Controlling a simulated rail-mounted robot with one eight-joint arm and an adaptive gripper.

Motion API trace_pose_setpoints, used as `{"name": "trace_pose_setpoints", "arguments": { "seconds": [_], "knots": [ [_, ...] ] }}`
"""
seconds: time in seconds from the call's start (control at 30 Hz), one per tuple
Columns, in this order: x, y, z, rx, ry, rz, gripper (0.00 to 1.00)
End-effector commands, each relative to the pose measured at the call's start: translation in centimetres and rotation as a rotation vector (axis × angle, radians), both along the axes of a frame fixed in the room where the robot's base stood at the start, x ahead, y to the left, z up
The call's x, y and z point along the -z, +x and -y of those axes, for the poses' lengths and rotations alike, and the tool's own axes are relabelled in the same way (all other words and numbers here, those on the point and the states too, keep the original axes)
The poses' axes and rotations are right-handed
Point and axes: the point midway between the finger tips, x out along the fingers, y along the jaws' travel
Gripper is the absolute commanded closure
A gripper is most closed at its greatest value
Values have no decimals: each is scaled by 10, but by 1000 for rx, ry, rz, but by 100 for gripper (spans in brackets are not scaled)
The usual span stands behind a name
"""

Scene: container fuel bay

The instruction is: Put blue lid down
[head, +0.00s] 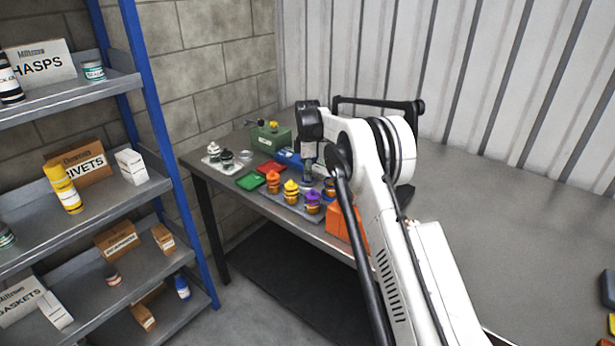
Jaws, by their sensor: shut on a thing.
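My gripper (308,180) points down over the back of the row of small jars on the bench. It is shut on the blue lid, which is small and mostly hidden at the fingertips. In the row stand an orange-topped jar (273,182), a yellow-topped jar (291,191) and a purple-topped jar (312,202). A jar with some blue at its top (328,188) stands at the right end, partly covered by my arm. A green flat piece (249,181) and a red flat piece (271,167) lie left of the gripper. A blue object (288,157) lies just behind it.
A green box (271,137) stands at the back of the bench (490,240). An orange block (342,224) is beside my arm. The bench's right side is mostly clear. A loaded shelf rack (132,90) stands left.

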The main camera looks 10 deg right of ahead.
Motion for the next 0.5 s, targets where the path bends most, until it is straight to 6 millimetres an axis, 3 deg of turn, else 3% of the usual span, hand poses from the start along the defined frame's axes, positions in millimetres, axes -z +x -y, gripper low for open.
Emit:
{"name": "trace_pose_setpoints", "arguments": {
  "seconds": [0.1, 0.5],
  "knots": [
    [12, 0, 0, 0, 0, 0, 98],
    [19, 0, 0, 0, 0, 0, 98]
  ]
}}
